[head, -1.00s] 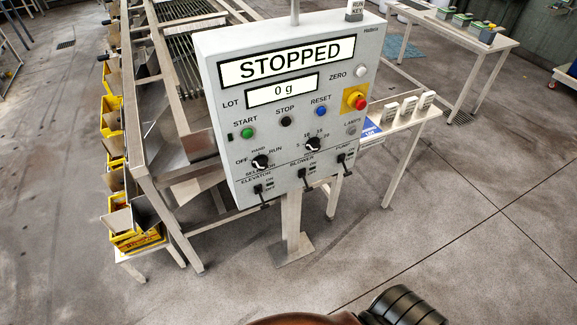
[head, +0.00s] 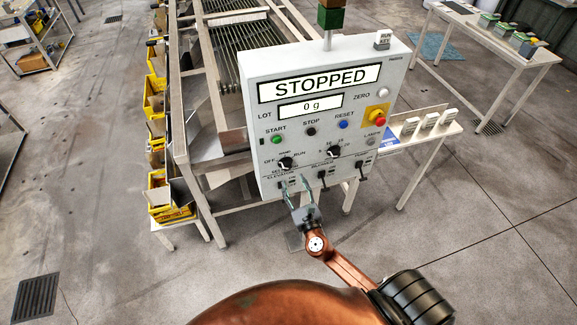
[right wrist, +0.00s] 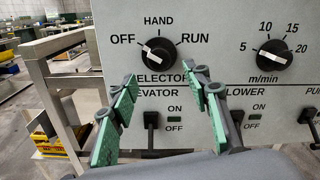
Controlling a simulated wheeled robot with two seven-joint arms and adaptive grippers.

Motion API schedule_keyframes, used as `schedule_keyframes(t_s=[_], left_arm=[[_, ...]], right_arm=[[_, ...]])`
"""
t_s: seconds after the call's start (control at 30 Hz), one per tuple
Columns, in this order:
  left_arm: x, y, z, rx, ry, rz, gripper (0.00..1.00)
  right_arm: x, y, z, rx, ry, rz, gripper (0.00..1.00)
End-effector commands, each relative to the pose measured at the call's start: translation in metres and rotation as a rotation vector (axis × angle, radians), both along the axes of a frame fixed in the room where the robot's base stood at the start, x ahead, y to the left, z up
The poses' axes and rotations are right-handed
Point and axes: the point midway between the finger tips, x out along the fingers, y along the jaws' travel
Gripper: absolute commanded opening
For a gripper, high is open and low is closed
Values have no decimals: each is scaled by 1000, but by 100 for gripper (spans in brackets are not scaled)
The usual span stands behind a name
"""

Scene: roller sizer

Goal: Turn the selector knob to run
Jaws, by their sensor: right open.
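The selector knob (head: 286,163) is a round black knob at the lower left of the grey control panel (head: 252,99). In the right wrist view the knob (right wrist: 167,51) sits below the HAND label, between OFF and RUN. Its white mark lies on its left side, slanting toward OFF. My right gripper (head: 295,186) is open and empty in front of the panel, just below the knob. In the right wrist view its green-padded fingers (right wrist: 160,78) point up at the panel, spread below the knob, and do not appear to touch it. My left gripper is out of view.
A speed knob (right wrist: 275,54) is right of the selector. The elevator switch (right wrist: 151,120) shows between my fingers, with the blower switch (head: 323,176) to its right. A red emergency button (head: 380,121) sits at the panel's right. The display (head: 320,81) reads STOPPED.

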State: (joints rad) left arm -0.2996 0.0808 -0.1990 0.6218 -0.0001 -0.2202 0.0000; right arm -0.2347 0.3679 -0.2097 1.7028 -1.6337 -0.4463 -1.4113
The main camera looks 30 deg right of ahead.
Motion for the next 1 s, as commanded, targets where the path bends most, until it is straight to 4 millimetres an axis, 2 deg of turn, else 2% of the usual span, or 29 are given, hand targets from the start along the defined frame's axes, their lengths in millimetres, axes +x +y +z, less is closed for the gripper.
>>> schedule_keyframes(t_s=[0.1, 0.5, 0.63, 0.9, 1.0], left_arm=[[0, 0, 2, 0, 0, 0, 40], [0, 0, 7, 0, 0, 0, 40], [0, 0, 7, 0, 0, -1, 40], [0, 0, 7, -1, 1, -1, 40], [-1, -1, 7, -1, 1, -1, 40]], right_arm=[[12, -1, 6, -16, -7, 3, 44], [67, -15, 3, -11, -4, 2, 44], [74, -17, 3, -10, -4, 2, 44], [74, -17, 2, -9, -3, 1, 44], [74, -17, 2, -9, -3, 1, 37]])
